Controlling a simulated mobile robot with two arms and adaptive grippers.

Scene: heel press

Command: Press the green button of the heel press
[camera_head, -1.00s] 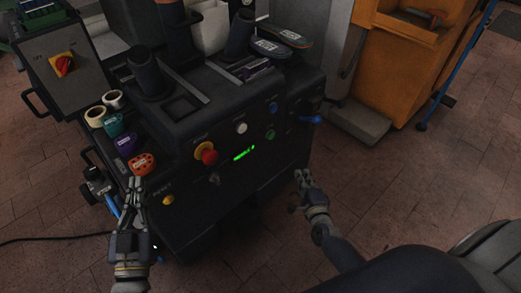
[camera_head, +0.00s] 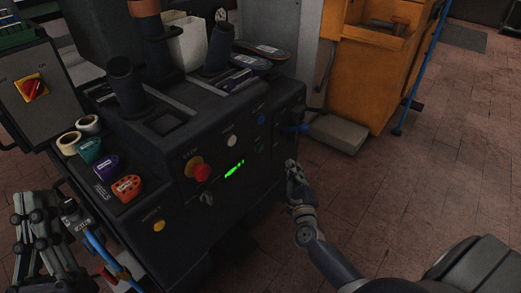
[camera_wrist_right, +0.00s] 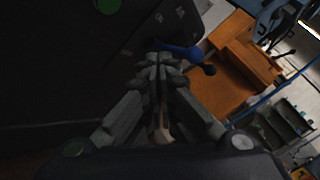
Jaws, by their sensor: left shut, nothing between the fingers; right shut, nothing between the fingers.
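The dark heel press (camera_head: 217,157) stands in front of me. Its small green button (camera_head: 258,147) is on the front panel, below a blue button (camera_head: 261,117) and right of a white one (camera_head: 231,141). In the right wrist view the green button (camera_wrist_right: 107,4) is cut off by the top edge. My right gripper (camera_head: 291,164) is shut and empty, right of and slightly below the green button and apart from it. Its closed fingers (camera_wrist_right: 162,52) point at the panel edge in the wrist view. My left gripper (camera_head: 40,205) is shut and empty at the press's left.
A red emergency knob (camera_head: 202,173), a green display (camera_head: 234,169) and a yellow button (camera_head: 159,226) are on the front panel. A blue-handled lever (camera_head: 300,128) sticks out at the panel's right.

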